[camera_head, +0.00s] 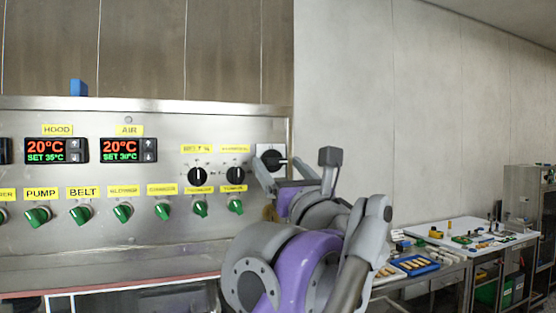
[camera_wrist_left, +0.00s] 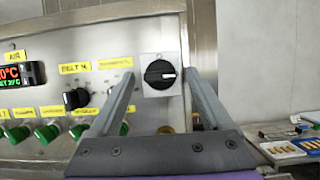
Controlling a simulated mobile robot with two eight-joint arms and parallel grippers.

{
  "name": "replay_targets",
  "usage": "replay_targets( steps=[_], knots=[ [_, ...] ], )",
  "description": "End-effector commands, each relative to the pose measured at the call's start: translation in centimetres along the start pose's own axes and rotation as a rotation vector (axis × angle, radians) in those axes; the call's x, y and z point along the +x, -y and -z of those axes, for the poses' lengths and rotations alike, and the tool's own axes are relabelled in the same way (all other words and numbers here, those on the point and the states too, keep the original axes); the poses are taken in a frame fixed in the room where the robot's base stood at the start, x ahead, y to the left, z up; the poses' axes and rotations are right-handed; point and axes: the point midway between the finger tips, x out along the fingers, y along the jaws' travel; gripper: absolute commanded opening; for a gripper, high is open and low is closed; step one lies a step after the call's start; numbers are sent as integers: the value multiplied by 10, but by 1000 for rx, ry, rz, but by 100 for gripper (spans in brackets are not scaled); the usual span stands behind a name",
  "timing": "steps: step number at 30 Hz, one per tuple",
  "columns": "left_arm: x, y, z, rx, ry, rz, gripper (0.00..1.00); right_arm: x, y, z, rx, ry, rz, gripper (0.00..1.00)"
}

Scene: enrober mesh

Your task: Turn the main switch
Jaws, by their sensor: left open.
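The main switch (camera_head: 270,157) is a black rotary knob on a pale square plate at the right end of the steel control panel (camera_head: 140,230). In the left wrist view the main switch (camera_wrist_left: 160,74) shows a white mark pointing right, with its handle about horizontal. My left gripper (camera_head: 277,166) is open and empty in front of the switch. In the left wrist view its two fingers (camera_wrist_left: 159,80) lie on either side of the knob and its plate; I cannot tell whether they touch. My right gripper is not in view.
Two black knobs (camera_head: 198,176) and a row of green knobs (camera_head: 80,213) sit left of the switch. A bare wall (camera_head: 400,110) is to the right. A table (camera_head: 470,243) with trays and small items stands right.

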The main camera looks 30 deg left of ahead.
Motion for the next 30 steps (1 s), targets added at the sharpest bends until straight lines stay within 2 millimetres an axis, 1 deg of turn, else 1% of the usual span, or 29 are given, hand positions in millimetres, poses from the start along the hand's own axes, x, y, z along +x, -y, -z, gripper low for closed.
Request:
replay_targets(
  steps=[1, 4, 13, 14, 15, 17, 18, 23, 27, 28, 30],
  knots=[
    [6, -1, -1, 1, 1, -3, 82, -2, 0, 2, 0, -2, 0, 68],
    [13, 0, 0, -1, 0, -2, 82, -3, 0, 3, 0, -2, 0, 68],
    [15, 0, 1, -1, -1, 0, 82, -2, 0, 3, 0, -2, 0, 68],
    [15, 0, 1, -1, -1, 0, 81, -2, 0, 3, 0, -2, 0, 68],
    [15, 0, 1, -1, -1, 0, 74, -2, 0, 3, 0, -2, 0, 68],
    [15, 0, 1, -1, -1, 0, 63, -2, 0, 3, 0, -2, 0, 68],
    [15, 0, 1, -1, -1, 0, 56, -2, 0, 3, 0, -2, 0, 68],
    [15, 0, 1, -1, -1, 0, 27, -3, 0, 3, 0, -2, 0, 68],
    [15, 0, 1, -1, -1, 0, 2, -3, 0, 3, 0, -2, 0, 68],
    [15, 0, 1, -2, -1, 0, 0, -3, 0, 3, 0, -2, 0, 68],
    [15, 0, 1, -3, -1, -1, 0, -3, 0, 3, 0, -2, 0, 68]
  ],
)
